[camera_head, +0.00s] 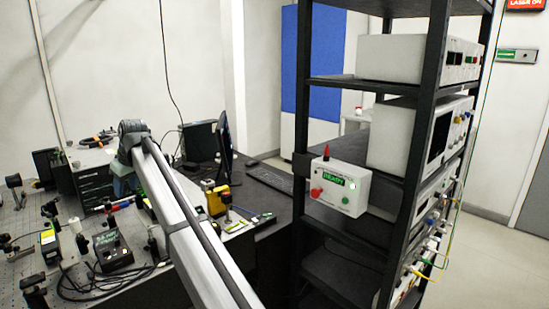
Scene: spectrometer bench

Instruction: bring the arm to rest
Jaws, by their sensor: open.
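My arm (190,213) reaches from the bottom middle up and to the left over the optical bench (14,240). Its far joint stands above the bench, at the left of the picture. My gripper and its fingertips do not show; the arm's far end bends down and away behind the links. I cannot see anything held.
A black rack (421,130) with several instruments stands right of my arm. A white box with a green display (340,187) sits on its shelf. Optics and a black controller (113,249) crowd the bench. A monitor (226,143) and keyboard (270,178) stand behind.

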